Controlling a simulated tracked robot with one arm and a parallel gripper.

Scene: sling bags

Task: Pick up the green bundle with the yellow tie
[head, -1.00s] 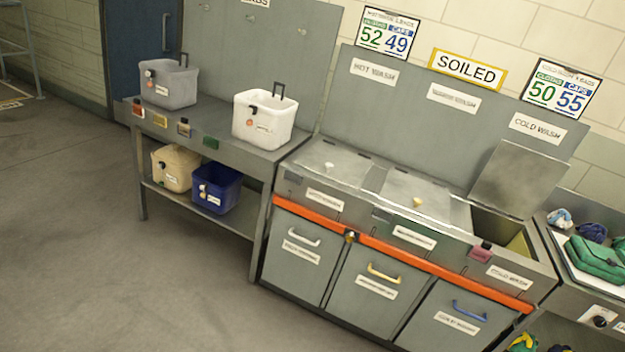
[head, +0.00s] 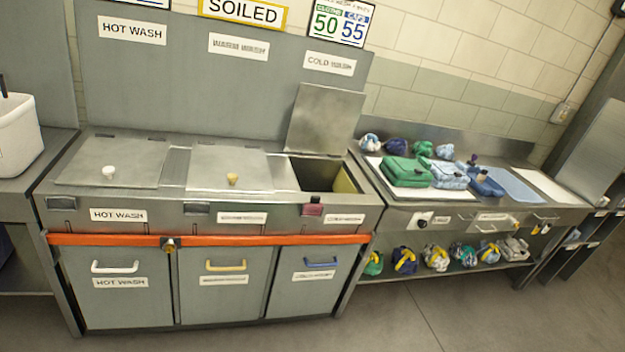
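A small green bundle with a bit of yellow on it (head: 373,264) lies at the left end of the low shelf under the right-hand counter. It is small in the view, and the cabinet's edge is close to its left side. Beside it on the same shelf are a dark blue bundle with a yellow tie (head: 405,261) and a pale bundle with a yellow tie (head: 436,258). A larger green folded bag (head: 407,172) and a small green bundle (head: 422,148) are on the counter above; I see no yellow tie on them. My gripper is not in view.
The wash cabinet (head: 210,240) with an orange rail (head: 210,239) fills the left and middle. Its cold wash lid (head: 325,118) stands open. More bundles (head: 488,252) lie along the low shelf. The floor (head: 480,315) in front of the shelf is clear.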

